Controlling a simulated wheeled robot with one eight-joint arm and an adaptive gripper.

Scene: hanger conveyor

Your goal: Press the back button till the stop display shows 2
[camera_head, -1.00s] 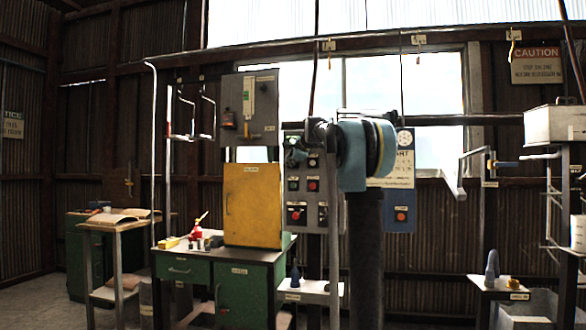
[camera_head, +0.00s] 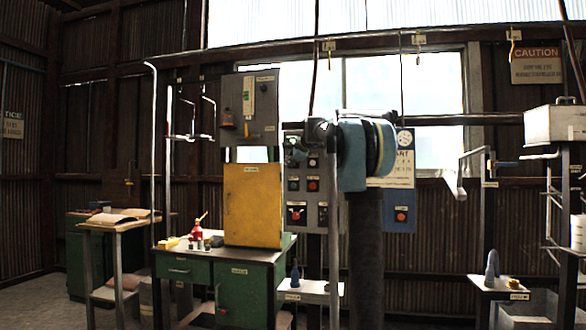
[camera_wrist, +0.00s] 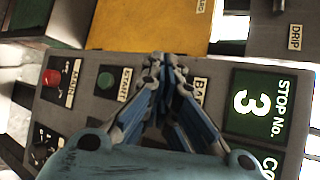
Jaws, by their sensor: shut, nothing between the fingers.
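The stop display (camera_wrist: 256,104) is a dark green screen labelled "STOP No." and shows a 3 in the wrist view, where the panel appears turned sideways. A label starting "BA" (camera_wrist: 198,90) is partly covered by my gripper, and the button beside it is hidden behind the fingers. My gripper (camera_wrist: 165,65) is shut and empty, its fingertips over the panel just left of that label. I cannot tell whether the tips touch the panel. In the head view the grey control panel (camera_head: 297,215) is partly behind my arm.
On the panel, a green START button (camera_wrist: 105,82) lies left of my fingers, and a red knob (camera_wrist: 51,78) is farther left. A yellow cabinet (camera_head: 252,205) stands on the green workbench (camera_head: 240,290).

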